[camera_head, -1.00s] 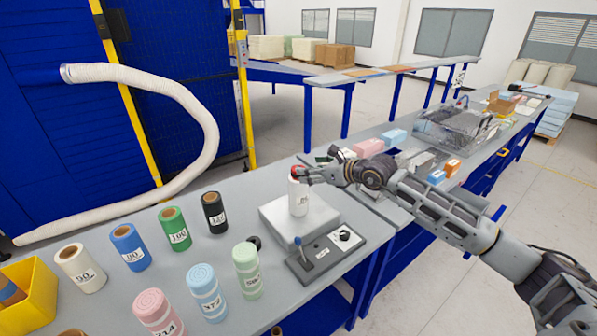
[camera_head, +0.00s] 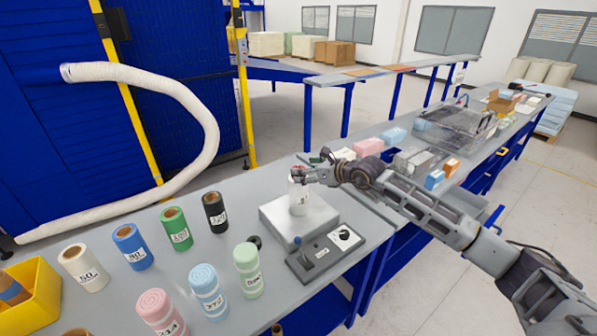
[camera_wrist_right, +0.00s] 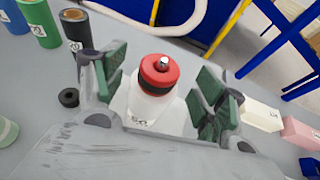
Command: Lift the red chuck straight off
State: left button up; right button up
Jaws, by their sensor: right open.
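The red chuck (camera_wrist_right: 159,74) has a dark ring and a silver stud. It sits on top of a white labelled roll (camera_wrist_right: 149,104), which also shows in the head view (camera_head: 298,200), upright on a light grey block (camera_head: 322,216). My right gripper (camera_head: 302,174) is open at the top of the roll. In the right wrist view its green-padded fingers stand on either side of the chuck, with visible gaps. In the head view the fingers hide most of the chuck. My left gripper is not in view.
A control panel with a lever (camera_head: 325,254) sits in front of the block. A black roll (camera_head: 215,212) and several coloured rolls stand left, near a yellow bin (camera_head: 42,290). A clear-lidded box (camera_head: 455,128) is farther right.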

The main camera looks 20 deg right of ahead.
jog(key=shift+p+x, duration=0.5)
jog(key=shift+x, duration=1.05)
jog(key=shift+d, duration=0.1)
jog(key=shift+r, duration=0.1)
jog(key=c, duration=1.1)
jog(key=shift+r, duration=0.1)
jog(key=shift+r+b, duration=2.7)
jog(key=shift+r, duration=11.15)
